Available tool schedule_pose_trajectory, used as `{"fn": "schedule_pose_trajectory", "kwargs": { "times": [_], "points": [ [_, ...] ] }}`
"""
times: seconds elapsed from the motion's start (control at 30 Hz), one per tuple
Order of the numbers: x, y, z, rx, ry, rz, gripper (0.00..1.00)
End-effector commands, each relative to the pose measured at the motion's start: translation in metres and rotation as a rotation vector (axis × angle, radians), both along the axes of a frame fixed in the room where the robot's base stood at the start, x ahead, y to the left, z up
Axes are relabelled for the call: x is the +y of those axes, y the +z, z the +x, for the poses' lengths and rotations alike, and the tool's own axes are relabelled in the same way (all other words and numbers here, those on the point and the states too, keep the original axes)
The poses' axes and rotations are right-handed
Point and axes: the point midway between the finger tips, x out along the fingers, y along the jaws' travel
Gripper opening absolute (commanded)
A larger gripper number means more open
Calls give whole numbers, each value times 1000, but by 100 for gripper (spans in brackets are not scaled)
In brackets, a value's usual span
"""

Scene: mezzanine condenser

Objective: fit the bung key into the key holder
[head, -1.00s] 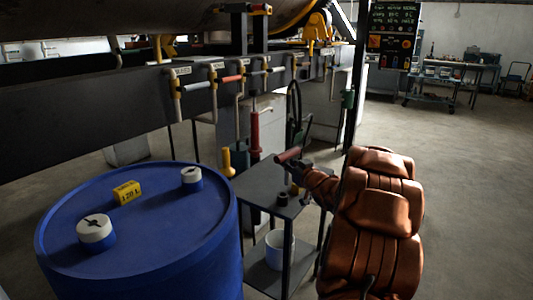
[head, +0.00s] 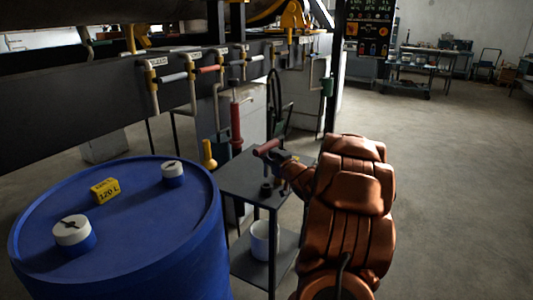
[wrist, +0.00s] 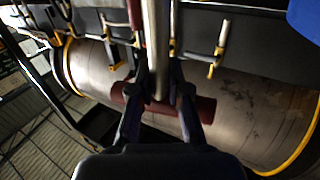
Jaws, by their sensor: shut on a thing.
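The bung key has a dark red bar handle (head: 266,147) and is held in my gripper (head: 281,158), above the small dark cart. In the wrist view the fingers of my gripper (wrist: 159,78) are shut on the key; its red bar (wrist: 205,108) lies crosswise and a grey metal shaft (wrist: 157,45) runs away between the fingers. In the head view the shaft is mostly hidden. A small dark round socket (head: 266,190) stands on the cart top below the handle; it may be the key holder, but I cannot tell for sure. The key is apart from it.
A blue drum (head: 130,235) with two white-capped bungs and a yellow label block (head: 105,190) stands at left. The cart (head: 236,180) carries a yellow-handled tool (head: 209,154); a white bucket (head: 262,240) sits on its lower shelf. Piping and a dark beam run behind.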

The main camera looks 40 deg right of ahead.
Motion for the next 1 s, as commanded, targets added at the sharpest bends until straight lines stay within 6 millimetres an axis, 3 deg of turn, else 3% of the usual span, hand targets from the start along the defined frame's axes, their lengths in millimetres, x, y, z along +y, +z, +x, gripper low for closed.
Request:
{"fn": "schedule_pose_trajectory", "kwargs": {
  "times": [1.0],
  "points": [
    [0, -58, 0, 1, -2, 2, 0]
  ]
}}
